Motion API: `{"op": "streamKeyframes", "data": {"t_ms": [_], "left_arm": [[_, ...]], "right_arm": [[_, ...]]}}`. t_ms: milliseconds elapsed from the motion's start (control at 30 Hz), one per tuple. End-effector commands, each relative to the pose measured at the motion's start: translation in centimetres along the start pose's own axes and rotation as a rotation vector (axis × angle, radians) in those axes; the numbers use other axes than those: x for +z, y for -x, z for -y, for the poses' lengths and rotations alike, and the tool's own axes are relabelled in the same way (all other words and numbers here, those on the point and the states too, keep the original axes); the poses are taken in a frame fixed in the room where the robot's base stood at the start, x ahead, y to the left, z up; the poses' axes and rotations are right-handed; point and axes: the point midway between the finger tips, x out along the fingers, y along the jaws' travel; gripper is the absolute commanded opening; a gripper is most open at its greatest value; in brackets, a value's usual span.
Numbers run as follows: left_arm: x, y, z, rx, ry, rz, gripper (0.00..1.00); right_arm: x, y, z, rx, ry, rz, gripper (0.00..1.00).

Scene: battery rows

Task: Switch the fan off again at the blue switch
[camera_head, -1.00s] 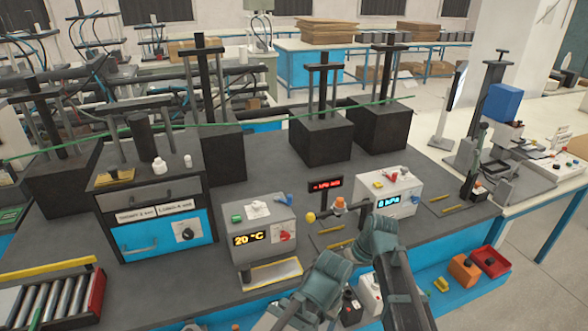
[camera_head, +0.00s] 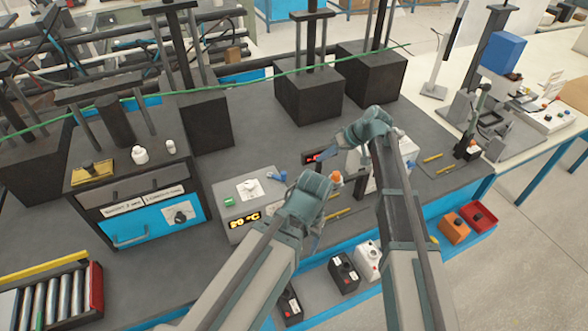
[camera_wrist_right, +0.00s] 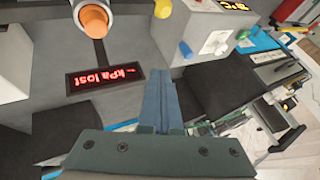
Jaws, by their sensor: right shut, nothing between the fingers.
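The blue switch (camera_head: 277,174) sits on the right part of the top of the grey box (camera_head: 235,210) with the yellow temperature display. In the right wrist view the blue switch (camera_wrist_right: 186,50) stands at the box's edge, beyond my fingertips. My right gripper (camera_head: 322,156) is shut and empty, above the table to the right of the switch. Its fingers (camera_wrist_right: 161,85) show together in the wrist view, with a visible gap to the switch. My left wrist is in front of the box; my left gripper's fingers (camera_head: 318,232) are mostly hidden. I cannot pick out the fan.
A red-lit display (camera_wrist_right: 105,80) and an orange knob (camera_wrist_right: 95,20) are close to my right fingers. A second white box (camera_head: 360,160) is partly behind my right arm. The drawer cabinet (camera_head: 150,215) stands left. Open grey table lies behind the boxes.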

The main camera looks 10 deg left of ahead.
Motion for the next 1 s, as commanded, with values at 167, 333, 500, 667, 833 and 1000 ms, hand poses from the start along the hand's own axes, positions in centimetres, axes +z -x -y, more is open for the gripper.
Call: {"op": "streamKeyframes", "data": {"t_ms": [167,333,500,667,833,1000], "left_arm": [[-0.1,-0.7,-0.1,0.000,-0.001,0.000,0.76],[-0.2,-2.9,-0.3,-0.001,-0.005,0.000,0.76],[-0.3,-5.4,-0.5,-0.002,-0.011,0.000,0.76],[-0.5,-7.5,-0.7,-0.003,-0.014,0.000,0.76],[-0.5,-7.8,-0.7,-0.003,-0.013,0.000,0.76],[-0.5,-7.7,-0.7,-0.003,-0.013,0.000,0.76]], "right_arm": [[0.1,-0.8,-0.1,0.000,0.000,0.001,0.00],[0.3,-3.4,-0.3,0.000,0.001,0.002,0.00],[0.3,-6.5,-0.4,0.000,0.000,0.002,0.00],[0.3,-9.3,-0.3,0.000,0.001,0.002,0.00],[0.1,-10.6,1.2,-0.001,0.002,0.002,0.00],[0.0,-11.4,2.9,0.000,0.000,0.002,0.00]]}}
